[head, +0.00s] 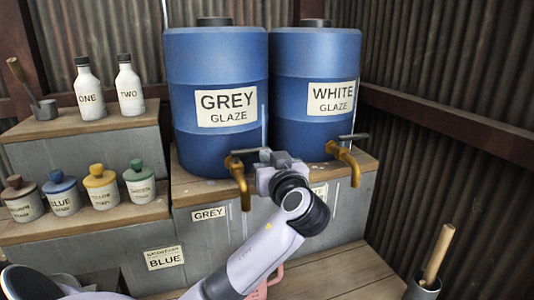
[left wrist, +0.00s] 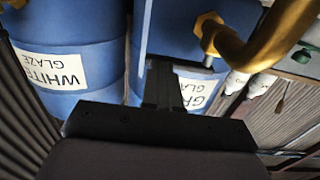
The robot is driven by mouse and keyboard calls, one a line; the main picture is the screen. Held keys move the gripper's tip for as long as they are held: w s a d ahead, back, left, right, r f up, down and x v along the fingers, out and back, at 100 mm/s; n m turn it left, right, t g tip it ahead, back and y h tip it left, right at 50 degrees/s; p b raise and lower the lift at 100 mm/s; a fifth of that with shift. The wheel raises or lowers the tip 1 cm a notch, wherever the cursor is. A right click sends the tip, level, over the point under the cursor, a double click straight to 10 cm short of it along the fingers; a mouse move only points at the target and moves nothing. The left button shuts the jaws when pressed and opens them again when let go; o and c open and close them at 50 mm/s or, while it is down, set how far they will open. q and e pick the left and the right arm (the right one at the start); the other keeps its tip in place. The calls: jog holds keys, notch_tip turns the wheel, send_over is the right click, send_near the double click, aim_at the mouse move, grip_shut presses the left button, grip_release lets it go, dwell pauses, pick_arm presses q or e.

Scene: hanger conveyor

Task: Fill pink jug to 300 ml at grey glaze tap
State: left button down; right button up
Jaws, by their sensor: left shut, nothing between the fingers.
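The grey glaze barrel (head: 217,60) is blue, with a GREY GLAZE label and a brass tap (head: 238,175) low on its front. The tap's dark lever (head: 243,152) points right, toward my left gripper (head: 268,158). That gripper is shut and empty, close beside the tap; I cannot tell whether it touches the lever. In the left wrist view its closed fingers (left wrist: 163,85) are in front of the barrel, with the brass tap (left wrist: 265,42) at upper right. A pink part of the jug (head: 263,284) shows behind my left arm; most of it and its contents are hidden. No stream shows at the spout.
The white glaze barrel (head: 318,60) and its brass tap (head: 346,162) stand to the right. White bottles (head: 90,92) and several small labelled jars (head: 101,188) sit on the left steps. A pot with a wooden handle (head: 436,258) stands at lower right. The lower boards (head: 345,268) have free room.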

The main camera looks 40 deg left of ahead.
pick_arm(q)
jog(key=shift+w+a, duration=0.15)
jog(key=shift+a, duration=0.15)
jog(key=shift+w+a+r+n+g+y+b, duration=0.2)
jog(key=shift+w+a+n+g+y+b, duration=0.15)
jog(key=shift+g+b, duration=0.35)
jog(key=shift+s, duration=0.1)
